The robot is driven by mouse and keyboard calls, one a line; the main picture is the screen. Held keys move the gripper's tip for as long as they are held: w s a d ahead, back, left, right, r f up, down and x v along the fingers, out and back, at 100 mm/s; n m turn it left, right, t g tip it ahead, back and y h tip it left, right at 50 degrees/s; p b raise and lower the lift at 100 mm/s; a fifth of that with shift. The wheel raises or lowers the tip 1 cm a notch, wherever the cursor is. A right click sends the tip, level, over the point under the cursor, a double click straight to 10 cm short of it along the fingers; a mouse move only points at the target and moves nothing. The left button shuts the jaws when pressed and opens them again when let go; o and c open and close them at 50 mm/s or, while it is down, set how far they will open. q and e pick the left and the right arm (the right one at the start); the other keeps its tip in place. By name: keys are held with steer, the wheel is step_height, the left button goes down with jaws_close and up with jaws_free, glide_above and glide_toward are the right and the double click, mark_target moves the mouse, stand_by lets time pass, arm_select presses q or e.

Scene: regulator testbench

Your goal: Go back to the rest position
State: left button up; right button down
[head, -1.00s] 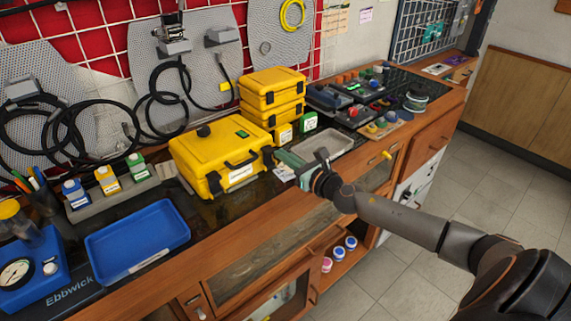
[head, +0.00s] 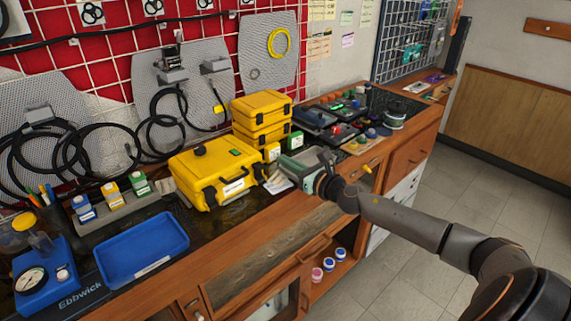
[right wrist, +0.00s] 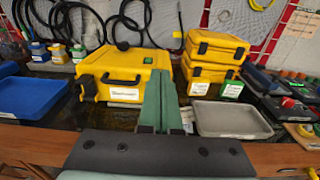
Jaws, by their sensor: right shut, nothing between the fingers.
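My right gripper (head: 292,167) reaches in from the right in the head view, over the front edge of the bench. Its green fingers also show in the right wrist view (right wrist: 163,100), pressed together with nothing between them. They point toward the large yellow case (head: 212,172), apparently without touching it. The case also shows in the right wrist view (right wrist: 122,77), partly covered by the fingers. My left gripper is in neither view.
Stacked yellow cases (head: 262,112) stand behind the large one. A grey tray (right wrist: 232,120) lies right of the fingers. A blue tray (head: 143,249) and a gauge block (head: 45,282) are at the left. Loose parts (head: 350,125) crowd the right. The floor (head: 440,215) in front looks clear.

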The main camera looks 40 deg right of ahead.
steer(key=shift+w, duration=0.1)
stand_by(0.3)
steer(key=s+a+f+m+g, duration=0.2)
steer(key=s+a+f+m, duration=0.45)
steer(key=f+m, duration=0.3)
steer(key=s+a+f+m+g, duration=0.2)
steer(key=s+a+f+m, duration=0.45)
steer(key=f+m, duration=0.3)
steer(key=s+a+f+m+g, duration=0.2)
steer(key=s+a+f+m, duration=0.2)
steer(key=s+m, duration=0.4)
steer(key=s+a+f+m+g, duration=0.2)
steer(key=s+a+f+m, duration=0.3)
steer(key=s+a+m, duration=0.2)
steer(key=shift+s+a+m+y, duration=0.15)
steer(key=shift+s+m+y, duration=0.15)
steer(key=shift+s+m, duration=0.5)
steer(key=c, duration=1.6)
jaws_free()
steer(key=shift+s+f, duration=0.1)
steer(key=shift+s, duration=0.05)
